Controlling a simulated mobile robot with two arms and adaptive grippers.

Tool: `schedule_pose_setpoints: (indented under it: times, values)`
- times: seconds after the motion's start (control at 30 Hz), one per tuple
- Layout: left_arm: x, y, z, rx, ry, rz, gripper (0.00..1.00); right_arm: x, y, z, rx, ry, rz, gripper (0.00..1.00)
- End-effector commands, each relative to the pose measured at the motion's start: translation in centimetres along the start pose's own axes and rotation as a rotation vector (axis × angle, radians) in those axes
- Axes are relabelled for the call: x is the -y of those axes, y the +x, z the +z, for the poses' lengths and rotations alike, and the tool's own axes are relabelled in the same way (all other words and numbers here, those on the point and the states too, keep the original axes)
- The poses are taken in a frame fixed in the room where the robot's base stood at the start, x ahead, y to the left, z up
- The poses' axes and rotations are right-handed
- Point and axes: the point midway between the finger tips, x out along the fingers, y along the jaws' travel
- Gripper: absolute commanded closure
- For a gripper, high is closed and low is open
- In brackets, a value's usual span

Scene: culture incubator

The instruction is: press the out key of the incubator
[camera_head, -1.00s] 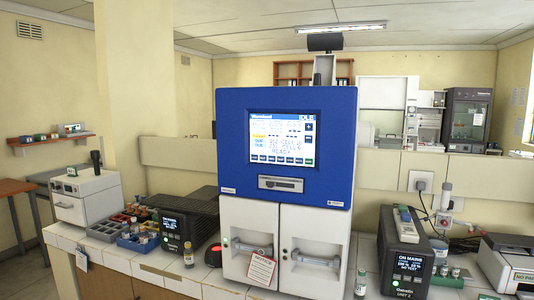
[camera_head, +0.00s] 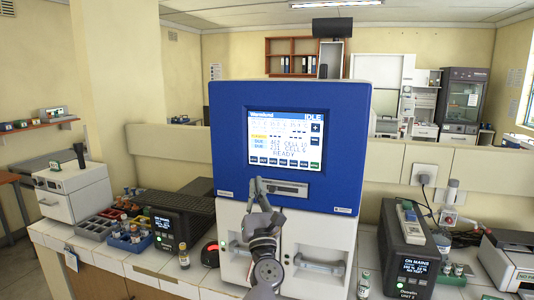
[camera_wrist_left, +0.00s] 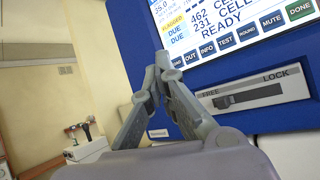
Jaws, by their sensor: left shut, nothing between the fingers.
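The blue and white incubator (camera_head: 340,140) stands on the bench with its screen lit and reading IDLE. A row of keys runs along the screen's lower edge; in the left wrist view the OUT key (camera_wrist_left: 191,57) is near the left end of the row, beside INFO. My left gripper (camera_head: 256,181) is shut and empty, its fingertips below the left part of the key row. In the left wrist view its fingertips (camera_wrist_left: 162,58) appear just left of the OUT key; I cannot tell whether they touch the panel. My right gripper is not in view.
A FREE/LOCK slider panel (camera_wrist_left: 255,95) sits below the screen, close to the fingers. White doors with handles (camera_head: 320,265) are below it. A power unit (camera_head: 405,245) stands right of the incubator. A vial rack (camera_head: 130,240) and small bottles stand to the left.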

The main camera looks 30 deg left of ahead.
Motion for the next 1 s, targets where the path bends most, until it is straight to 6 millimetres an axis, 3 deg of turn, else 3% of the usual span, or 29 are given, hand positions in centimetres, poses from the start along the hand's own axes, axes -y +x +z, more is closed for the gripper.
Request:
schedule_pose_setpoints:
  times: [0.1, 0.3, 0.67, 1.0]
  values:
    - [-1.6, 1.3, 2.0, 0.016, -0.086, 0.046, 1.0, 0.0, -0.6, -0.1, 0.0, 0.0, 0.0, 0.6]
    - [-2.4, 1.7, 2.8, 0.023, -0.134, 0.07, 1.0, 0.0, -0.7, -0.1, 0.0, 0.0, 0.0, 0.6]
    - [-2.2, 1.9, 2.6, 0.023, -0.131, 0.068, 1.0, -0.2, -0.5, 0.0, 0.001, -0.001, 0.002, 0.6]
    - [0.0, 4.7, 0.7, 0.025, -0.129, 0.067, 1.0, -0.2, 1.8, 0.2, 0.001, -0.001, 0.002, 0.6]
